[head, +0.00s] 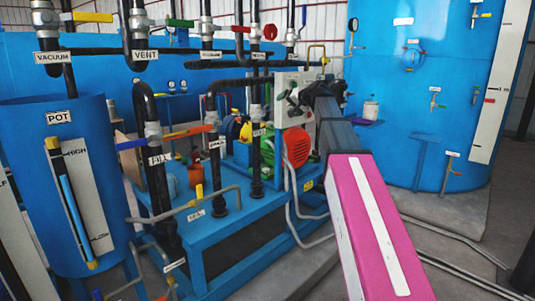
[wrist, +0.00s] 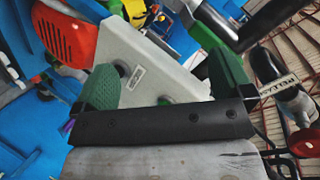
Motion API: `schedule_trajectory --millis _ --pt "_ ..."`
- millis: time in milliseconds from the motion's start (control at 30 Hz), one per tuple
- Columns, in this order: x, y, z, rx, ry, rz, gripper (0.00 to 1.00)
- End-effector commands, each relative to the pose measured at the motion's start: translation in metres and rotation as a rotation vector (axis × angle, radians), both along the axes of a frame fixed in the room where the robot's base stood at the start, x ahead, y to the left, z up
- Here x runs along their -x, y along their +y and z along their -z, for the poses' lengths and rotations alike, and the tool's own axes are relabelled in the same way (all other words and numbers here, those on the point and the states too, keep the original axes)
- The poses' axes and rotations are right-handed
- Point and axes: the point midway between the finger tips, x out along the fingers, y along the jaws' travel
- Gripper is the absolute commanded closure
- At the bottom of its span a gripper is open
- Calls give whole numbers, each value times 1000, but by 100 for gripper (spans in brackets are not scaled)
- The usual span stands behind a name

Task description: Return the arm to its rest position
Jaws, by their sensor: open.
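My arm reaches forward from the lower right in the head view, out over the blue pump skid. My gripper (head: 296,97) is at its far end, close in front of a white control box (head: 283,80). In the wrist view my gripper (wrist: 163,78) is open, with its green finger pads apart and nothing held between them. The white control box also shows there (wrist: 150,72), just beyond and between the fingers. I cannot tell whether the fingers touch it. The box's front is partly hidden by my gripper in the head view.
A red motor cover (head: 298,146) is just below the gripper, beside my arm. Black pipes with valves (head: 255,95) stand left of the box. A blue pot (head: 62,190) is at the left, and a large blue tank (head: 425,90) at the right. Pipes (head: 440,228) run low along the right floor.

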Motion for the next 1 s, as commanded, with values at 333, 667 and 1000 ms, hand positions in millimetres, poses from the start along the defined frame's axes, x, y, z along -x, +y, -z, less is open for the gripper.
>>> schedule_trajectory --millis 333,667,1000 --pt "53 -19 195 217 217 8 2" --pt "133 -42 348 422 424 -12 2" --pt "241 -70 471 634 636 -59 2"
